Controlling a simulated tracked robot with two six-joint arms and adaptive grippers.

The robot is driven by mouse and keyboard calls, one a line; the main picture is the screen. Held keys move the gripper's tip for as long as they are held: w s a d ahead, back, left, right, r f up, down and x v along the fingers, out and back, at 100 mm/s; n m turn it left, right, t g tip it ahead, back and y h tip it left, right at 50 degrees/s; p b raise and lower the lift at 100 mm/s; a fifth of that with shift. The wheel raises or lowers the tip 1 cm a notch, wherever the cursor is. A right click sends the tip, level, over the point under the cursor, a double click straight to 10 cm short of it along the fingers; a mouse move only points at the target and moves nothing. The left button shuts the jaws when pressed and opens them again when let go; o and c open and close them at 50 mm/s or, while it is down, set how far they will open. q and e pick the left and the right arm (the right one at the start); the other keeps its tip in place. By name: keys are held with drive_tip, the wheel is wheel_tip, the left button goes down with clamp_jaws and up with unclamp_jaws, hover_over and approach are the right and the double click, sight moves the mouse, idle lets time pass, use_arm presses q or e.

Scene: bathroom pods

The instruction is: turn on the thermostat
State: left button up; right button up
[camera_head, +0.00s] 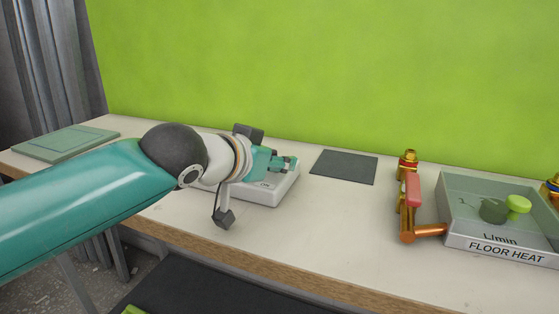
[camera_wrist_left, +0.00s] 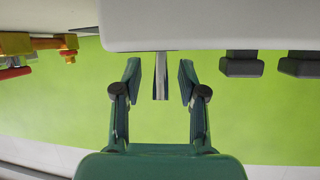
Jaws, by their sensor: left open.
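A white box (camera_head: 262,195), which I take to be the thermostat, sits on the bench. My left gripper (camera_head: 287,163) is over the box. In the left wrist view the gripper (camera_wrist_left: 160,82) is open, with a fingertip on each side of a thin grey lever (camera_wrist_left: 160,88). Gaps show on both sides of the lever. The lever stands out from the white box (camera_wrist_left: 205,22). My right gripper is not in view.
A dark flat plate (camera_head: 343,167) lies right of the box. Farther right are copper piping with a red handle (camera_head: 413,190) and a grey FLOOR HEAT tray (camera_head: 455,242) with a green knob (camera_head: 518,206). A green panel (camera_head: 66,143) lies at left. A green wall (camera_head: 330,70) stands behind.

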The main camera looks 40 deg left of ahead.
use_arm(q)
drive_tip(key=v, duration=1.2)
drive_tip(key=shift+s+f, duration=0.1)
